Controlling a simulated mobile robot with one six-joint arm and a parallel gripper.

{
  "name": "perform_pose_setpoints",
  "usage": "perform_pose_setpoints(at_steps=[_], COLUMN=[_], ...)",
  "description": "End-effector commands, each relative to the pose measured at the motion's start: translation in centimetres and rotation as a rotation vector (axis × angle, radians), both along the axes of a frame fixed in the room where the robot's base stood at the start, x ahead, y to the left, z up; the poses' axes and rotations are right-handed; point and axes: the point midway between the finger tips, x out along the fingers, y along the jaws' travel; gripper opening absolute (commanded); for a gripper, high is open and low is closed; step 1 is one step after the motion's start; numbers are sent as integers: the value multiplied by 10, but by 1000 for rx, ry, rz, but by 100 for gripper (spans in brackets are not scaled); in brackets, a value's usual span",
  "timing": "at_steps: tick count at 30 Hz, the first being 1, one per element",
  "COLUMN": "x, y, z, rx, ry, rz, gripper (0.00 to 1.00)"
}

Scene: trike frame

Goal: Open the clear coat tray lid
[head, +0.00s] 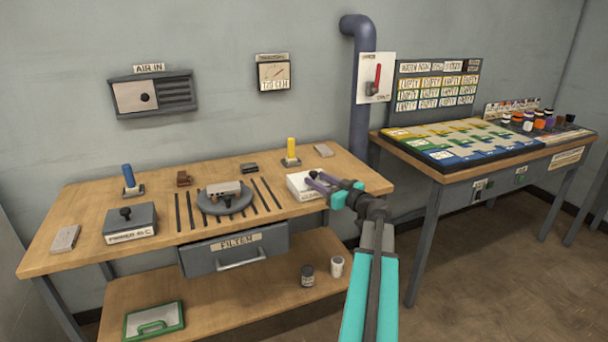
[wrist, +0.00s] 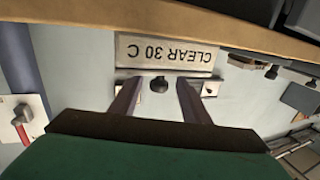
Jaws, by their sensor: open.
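The clear coat tray (head: 299,187) is a small white box at the right end of the wooden workbench. The wrist view is upside down and shows its label (wrist: 165,53) reading "CLEAR 30 C". A dark round lid knob (wrist: 159,84) sits just past the label. The lid looks shut. My gripper (head: 318,182) is at the tray's right side in the head view and partly covers it. In the wrist view my gripper (wrist: 157,90) is open, with one finger on each side of the knob and visible gaps. I cannot tell how deep the knob sits between the fingers.
A grey primer tray (head: 130,220) with a black knob stands at the bench's left. A round stand (head: 224,203), dark rods, a yellow-handled tool (head: 291,150) and a blue-handled tool (head: 129,178) share the bench. A filter drawer (head: 235,249) hangs below. A vertical pipe (head: 361,100) stands behind.

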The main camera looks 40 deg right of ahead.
Motion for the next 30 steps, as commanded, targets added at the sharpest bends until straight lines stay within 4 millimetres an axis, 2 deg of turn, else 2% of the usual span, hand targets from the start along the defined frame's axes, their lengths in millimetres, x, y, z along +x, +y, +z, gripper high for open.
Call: perform_pose_setpoints(at_steps=[3,9,15,28,29,30], x=[20,46,63,68,68,68], y=[-2,-4,-5,-6,-6,-6], z=[1,1,0,0,0,0], rx=[0,0,0,-1,-1,-1], ry=[0,0,0,0,0,0], rz=[2,1,-1,-2,-2,-2], gripper=[42,42,42,42,41,34])
